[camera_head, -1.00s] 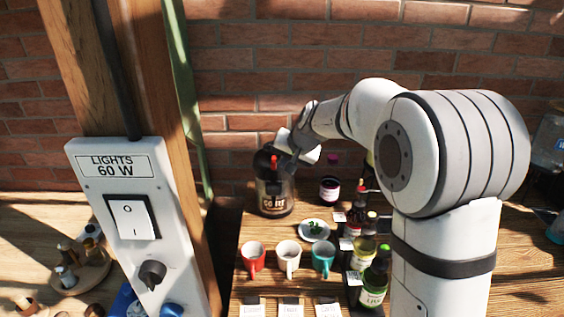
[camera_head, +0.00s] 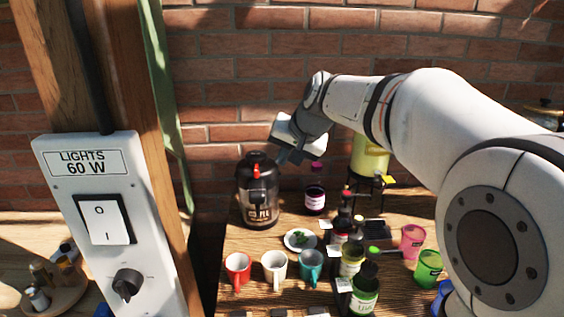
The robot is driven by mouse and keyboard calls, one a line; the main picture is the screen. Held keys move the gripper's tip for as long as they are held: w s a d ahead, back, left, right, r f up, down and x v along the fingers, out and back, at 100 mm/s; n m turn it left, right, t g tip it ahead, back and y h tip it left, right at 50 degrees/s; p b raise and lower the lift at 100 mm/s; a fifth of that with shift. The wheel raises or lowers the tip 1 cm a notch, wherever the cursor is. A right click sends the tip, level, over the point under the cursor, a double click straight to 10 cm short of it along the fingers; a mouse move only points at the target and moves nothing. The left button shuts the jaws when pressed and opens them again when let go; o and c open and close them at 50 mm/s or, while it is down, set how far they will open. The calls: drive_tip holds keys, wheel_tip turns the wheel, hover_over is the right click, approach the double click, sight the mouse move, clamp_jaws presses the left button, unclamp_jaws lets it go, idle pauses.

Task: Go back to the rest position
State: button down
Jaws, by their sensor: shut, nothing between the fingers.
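My gripper (camera_head: 284,161) is above the garden table (camera_head: 235,275), in front of the brick wall. It is shut and empty, tilted down and to the left. I cannot tell whether the two touch. My white arm reaches in from the right and hides part of the back right.
A red (camera_head: 238,270), a white (camera_head: 275,268) and a teal mug (camera_head: 311,266) stand in a row. A small plate (camera_head: 300,239) lies behind them. Several bottles, a pink cup (camera_head: 412,240) and a green cup (camera_head: 428,268) stand right. A light-switch box (camera_head: 117,225) on a wooden post stands left.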

drive_tip(key=s+d+f+g+h, duration=0.1)
drive_tip(key=s+d+f, duration=0.3)
drive_tip(key=s, duration=0.5)
drive_tip(key=s+d+f+n+g+h, duration=0.1)
drive_tip(key=s+d+f+h, duration=0.1)
drive_tip(key=s+d+f, duration=0.3)
drive_tip(key=s+d+f+g+h, duration=0.1)
drive_tip(key=s+d+f, duration=0.4)
drive_tip(key=s, duration=0.8)
drive_tip(key=shift+n, duration=0.4)
drive_tip(key=shift+f, duration=0.1)
